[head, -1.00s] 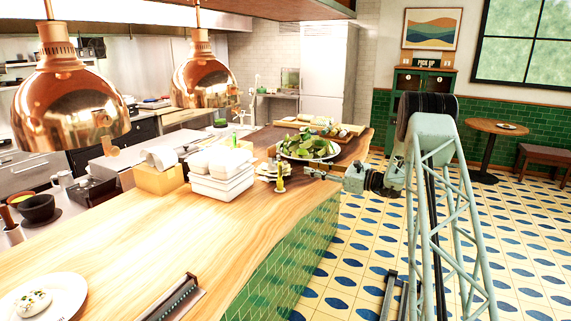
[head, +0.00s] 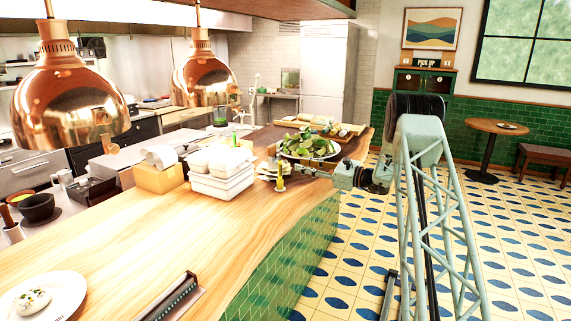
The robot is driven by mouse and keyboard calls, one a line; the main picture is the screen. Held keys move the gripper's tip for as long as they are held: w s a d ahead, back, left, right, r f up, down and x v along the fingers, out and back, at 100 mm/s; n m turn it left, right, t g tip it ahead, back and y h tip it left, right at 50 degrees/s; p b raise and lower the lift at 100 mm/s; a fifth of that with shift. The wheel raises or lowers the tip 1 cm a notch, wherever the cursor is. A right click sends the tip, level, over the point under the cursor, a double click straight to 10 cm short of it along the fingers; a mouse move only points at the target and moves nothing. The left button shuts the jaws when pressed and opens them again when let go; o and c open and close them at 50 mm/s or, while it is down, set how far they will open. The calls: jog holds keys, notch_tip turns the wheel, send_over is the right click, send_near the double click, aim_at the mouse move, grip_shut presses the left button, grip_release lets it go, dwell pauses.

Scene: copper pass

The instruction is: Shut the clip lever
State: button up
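I cannot make out a clip lever at this size. My gripper (head: 292,171) is small and dark at the far right part of the counter, at the end of my arm reaching in from the right. It is just right of a small upright yellow-green object (head: 280,181), which stands near the counter's right edge. I cannot tell whether they touch. The gripper is in front of and below the plate of green leaves (head: 309,146). Its fingers are too small to show whether they are open or shut.
White stacked containers (head: 221,178) and a tan box (head: 159,179) stand left of the gripper. Small stacked plates (head: 268,170) are close by. Copper lamps (head: 70,100) hang over the wooden counter (head: 170,240).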

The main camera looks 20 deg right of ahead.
aim_at(286, 161)
jog(key=shift+b+x, duration=0.6)
jog(key=shift+x, duration=4.05)
jog(key=shift+c, duration=0.9)
jog(key=c, duration=0.6)
jog(key=shift+r+g+h+p, duration=0.3)
jog(key=shift+r+g+p, duration=0.1)
jog(key=shift+p, duration=0.55)
jog(key=shift+r+g+h+p, duration=0.3)
jog(key=shift+g+p, duration=0.1)
jog(key=shift+p, duration=0.45)
jog(key=shift+r+g+h+p, duration=0.1)
jog(key=shift+g+h+p, duration=0.25)
jog(key=shift+p, duration=0.5)
jog(key=shift+w+r+g+h+p, duration=0.1)
jog(key=shift+r+g+h+p, duration=0.25)
jog(key=shift+p, duration=0.85)
jog(key=g+p, duration=0.1)
jog(key=p, duration=0.1)
jog(key=g+h+p, duration=0.1)
jog(key=p, duration=0.2)
jog(key=shift+w+a+r, duration=0.15)
jog(key=shift+r, duration=0.2)
jog(key=shift+w+g+h+p, duration=0.1)
jog(key=shift+g+h+p, duration=0.4)
jog(key=shift+p, duration=0.95)
